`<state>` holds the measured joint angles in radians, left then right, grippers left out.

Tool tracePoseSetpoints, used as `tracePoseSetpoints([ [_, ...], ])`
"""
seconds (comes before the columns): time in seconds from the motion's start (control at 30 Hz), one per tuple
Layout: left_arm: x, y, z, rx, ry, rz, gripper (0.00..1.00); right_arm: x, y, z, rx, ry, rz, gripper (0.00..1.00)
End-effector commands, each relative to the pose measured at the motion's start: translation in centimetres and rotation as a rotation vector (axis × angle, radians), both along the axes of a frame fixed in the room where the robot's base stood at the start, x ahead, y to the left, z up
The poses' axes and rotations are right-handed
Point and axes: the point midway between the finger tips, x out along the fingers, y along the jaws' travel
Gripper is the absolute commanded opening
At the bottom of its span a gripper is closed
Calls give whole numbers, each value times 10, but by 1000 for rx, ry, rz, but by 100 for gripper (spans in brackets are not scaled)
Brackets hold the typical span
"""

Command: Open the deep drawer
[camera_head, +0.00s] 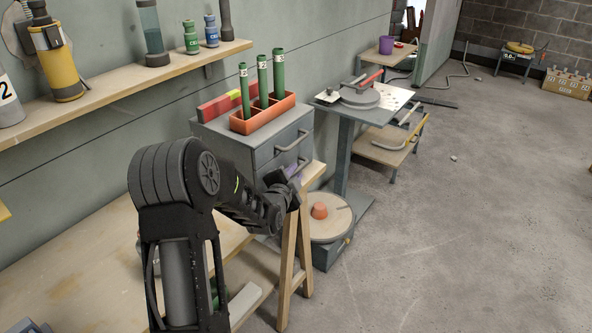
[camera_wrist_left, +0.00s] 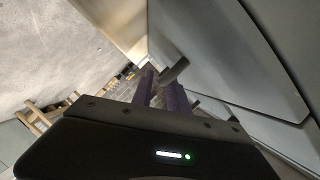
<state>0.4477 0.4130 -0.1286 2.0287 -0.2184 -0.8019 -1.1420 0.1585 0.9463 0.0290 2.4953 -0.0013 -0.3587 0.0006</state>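The grey drawer cabinet (camera_head: 258,158) stands beyond the workbench. Its upper drawer has a bar handle (camera_head: 292,142) and looks shut. The deep drawer below is largely hidden behind my left arm. My left gripper (camera_head: 292,176) is at the front of this lower part, its purple fingers partly hidden. In the left wrist view the two purple fingers (camera_wrist_left: 163,92) stand a small gap apart, and a dark handle bar (camera_wrist_left: 173,72) runs down to their tips beside the grey drawer front (camera_wrist_left: 225,55). Whether the fingers grip the bar is unclear. My right gripper is not in view.
An orange tray (camera_head: 262,119) with green tubes sits on the cabinet. A wooden trestle leg (camera_head: 288,268) stands close below my gripper. A round reel (camera_head: 330,228) lies on a low grey base just beyond it.

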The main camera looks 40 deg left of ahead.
Motion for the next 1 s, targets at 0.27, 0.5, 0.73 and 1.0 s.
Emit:
tracePoseSetpoints([
  [0.27, 19, 7, -5, -1, 0, 1, 20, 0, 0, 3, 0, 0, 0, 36],
  [0.5, 19, 7, -5, -1, 0, 0, 17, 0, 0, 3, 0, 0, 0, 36],
  [0.73, 19, 7, -5, -1, 0, 0, 0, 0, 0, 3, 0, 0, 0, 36],
  [1.0, 19, 7, -5, -1, 0, 0, 0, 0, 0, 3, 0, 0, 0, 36],
])
